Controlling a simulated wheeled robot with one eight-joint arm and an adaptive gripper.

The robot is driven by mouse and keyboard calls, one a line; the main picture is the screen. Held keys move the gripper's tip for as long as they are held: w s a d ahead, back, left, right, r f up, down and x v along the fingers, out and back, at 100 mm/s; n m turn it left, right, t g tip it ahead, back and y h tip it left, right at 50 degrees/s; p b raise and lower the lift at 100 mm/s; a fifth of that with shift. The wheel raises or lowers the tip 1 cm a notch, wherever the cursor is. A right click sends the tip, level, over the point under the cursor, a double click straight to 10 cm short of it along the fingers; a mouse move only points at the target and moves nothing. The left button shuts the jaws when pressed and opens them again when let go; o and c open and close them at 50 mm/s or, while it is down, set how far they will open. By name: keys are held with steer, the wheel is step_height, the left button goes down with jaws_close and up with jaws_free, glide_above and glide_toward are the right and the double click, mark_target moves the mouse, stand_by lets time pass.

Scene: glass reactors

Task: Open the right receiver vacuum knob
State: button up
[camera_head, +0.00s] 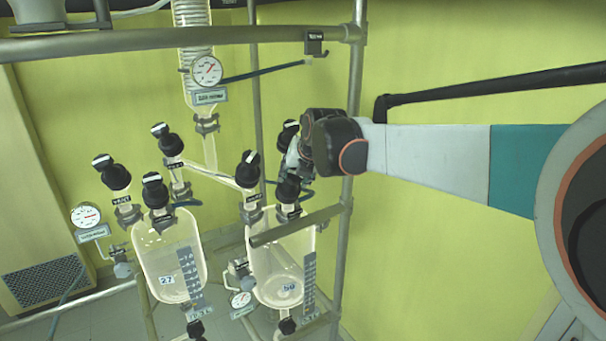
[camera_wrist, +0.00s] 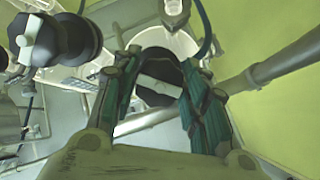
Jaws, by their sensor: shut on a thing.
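My gripper (camera_wrist: 158,100) has its two green-padded fingers closed around a black knob (camera_wrist: 160,70) with a pale bar across its face, seen in the wrist view. In the head view my gripper (camera_head: 294,158) reaches in from the right above the right receiver (camera_head: 278,262), a clear glass vessel marked 50. One black knob (camera_head: 290,127) shows just behind the gripper and another black knob (camera_head: 289,189) just below it. The fingertips are partly hidden there, so I cannot tell from that view which knob is held.
A neighbouring black knob (camera_head: 249,168) stands left of my gripper; a knob is also close in the wrist view (camera_wrist: 45,40). The left receiver (camera_head: 170,262) is farther left. A vertical metal post (camera_head: 355,90) and a horizontal rail (camera_head: 297,226) run close by.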

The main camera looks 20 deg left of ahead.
stand_by(0.4)
steer(key=o, duration=1.1)
steer(key=shift+c, duration=0.2)
steer(key=shift+r, duration=0.1)
step_height(320, 180, up, 10)
steer(key=shift+f, duration=0.1)
